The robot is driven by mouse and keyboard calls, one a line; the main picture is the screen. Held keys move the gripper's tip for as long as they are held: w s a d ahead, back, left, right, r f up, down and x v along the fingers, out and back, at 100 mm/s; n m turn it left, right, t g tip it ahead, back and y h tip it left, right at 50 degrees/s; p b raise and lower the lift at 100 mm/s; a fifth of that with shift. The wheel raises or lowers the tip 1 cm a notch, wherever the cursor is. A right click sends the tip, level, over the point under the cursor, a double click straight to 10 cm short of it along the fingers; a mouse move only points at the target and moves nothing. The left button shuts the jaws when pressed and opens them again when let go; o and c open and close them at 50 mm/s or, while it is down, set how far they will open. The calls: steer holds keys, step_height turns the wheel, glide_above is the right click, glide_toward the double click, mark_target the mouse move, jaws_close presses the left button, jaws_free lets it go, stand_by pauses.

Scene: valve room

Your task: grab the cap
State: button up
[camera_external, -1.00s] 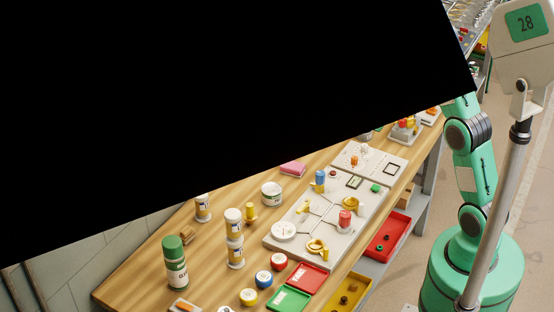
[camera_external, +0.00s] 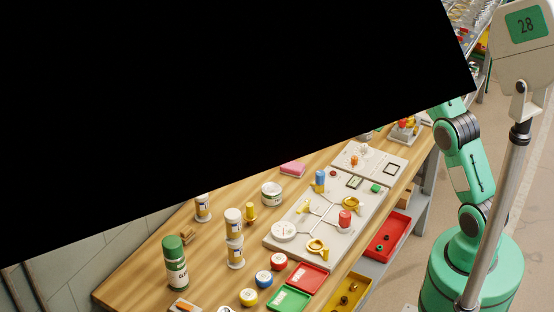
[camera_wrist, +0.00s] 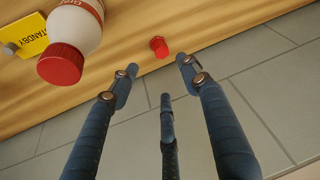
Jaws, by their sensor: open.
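In the wrist view a small red cap (camera_wrist: 158,46) sits on the wooden tabletop near its edge, apart from everything else. My gripper (camera_wrist: 158,66) is open and empty, with fingertips on the left, right and below in the picture. The red cap lies just beyond the gap between the left and right fingertips, and no finger touches it. A white bottle (camera_wrist: 82,25) with a larger red lid (camera_wrist: 60,64) is to the left. In the external view a black area hides my gripper, and I cannot tell which item there is this cap.
A yellow STANDBY tag (camera_wrist: 30,38) lies beyond the bottle. In the external view the wooden bench (camera_external: 150,270) carries a grey valve board (camera_external: 270,240), a green-capped bottle (camera_external: 175,265), red and green trays and several small jars.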

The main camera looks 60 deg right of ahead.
steer(key=b, duration=0.1)
glide_above(280, 128)
steer(key=s+d, duration=0.1)
steer(key=s, duration=0.1)
step_height(280, 128, down, 8)
steer(key=shift+s, duration=0.2)
steer(key=shift+b+x, duration=0.7)
steer(key=shift+x, duration=1.8)
steer(key=c, duration=1)
